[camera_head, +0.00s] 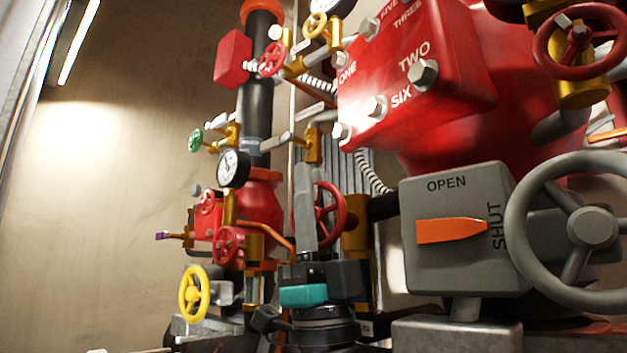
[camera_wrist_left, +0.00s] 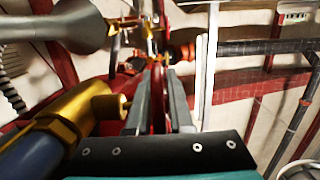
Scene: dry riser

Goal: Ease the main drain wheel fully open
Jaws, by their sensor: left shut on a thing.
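A red spoked handwheel (camera_head: 343,212) stands upright on a brass valve body (camera_head: 355,238) in the middle of the head view. I take it for the main drain wheel; no label on it is readable. My left gripper (camera_head: 306,172) reaches up from below, its grey fingers at the wheel's left side. In the left wrist view the red wheel (camera_wrist_left: 158,98) shows edge-on between the two fingers, which are shut on its rim. The fingers hide part of the wheel. How far it is turned cannot be told. My right gripper is in neither view.
A grey box (camera_head: 458,262) marked OPEN and SHUT, with an orange pointer (camera_head: 450,230) and a large grey handwheel (camera_head: 590,228), stands close right. Brass pipework, a gauge (camera_head: 233,168) and a yellow wheel (camera_head: 194,293) crowd the left. A bare wall lies farther left.

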